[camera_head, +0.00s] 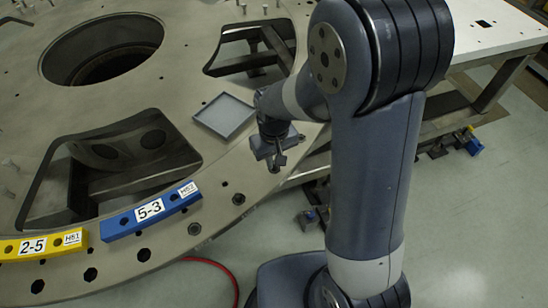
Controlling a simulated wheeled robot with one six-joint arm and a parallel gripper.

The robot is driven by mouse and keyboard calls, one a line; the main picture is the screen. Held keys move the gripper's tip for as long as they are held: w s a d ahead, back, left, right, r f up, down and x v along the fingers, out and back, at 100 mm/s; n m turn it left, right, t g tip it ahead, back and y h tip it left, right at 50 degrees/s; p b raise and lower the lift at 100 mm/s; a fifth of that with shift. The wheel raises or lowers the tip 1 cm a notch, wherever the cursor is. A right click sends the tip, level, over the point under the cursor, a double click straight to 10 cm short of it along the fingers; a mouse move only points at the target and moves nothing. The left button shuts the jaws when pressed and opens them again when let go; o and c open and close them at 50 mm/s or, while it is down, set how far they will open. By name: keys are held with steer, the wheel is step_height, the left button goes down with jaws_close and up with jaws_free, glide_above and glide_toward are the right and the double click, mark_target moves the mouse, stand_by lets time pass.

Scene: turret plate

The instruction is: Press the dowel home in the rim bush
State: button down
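The large grey turret plate (190,80) fills the left half of the view. Dark holes run along its rim, among them one at the right (239,199) and another further left (194,229). I cannot tell which of them is the rim bush. My gripper (275,164) points down over the right part of the rim, beside the shallow square tray. It is small and dark here, and I cannot see whether its fingers are apart or hold anything. No dowel can be made out at the rim holes.
A blue block marked 5-3 (150,210) and a yellow block marked 2-5 (40,246) lie along the rim. The square tray (224,114) lies on the plate. Large openings cut the plate. A red hose (218,264) lies on the floor. A pale bench (500,32) stands at right.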

steer(key=shift+f+b, duration=0.3)
steer(key=shift+f, duration=0.1)
stand_by(0.4)
steer(key=c, duration=1.5)
jaws_free()
step_height(320, 180, up, 7)
steer(key=p, duration=0.5)
steer(key=shift+r+p, duration=0.1)
steer(key=shift+p, duration=0.2)
steer(key=shift+f, duration=0.2)
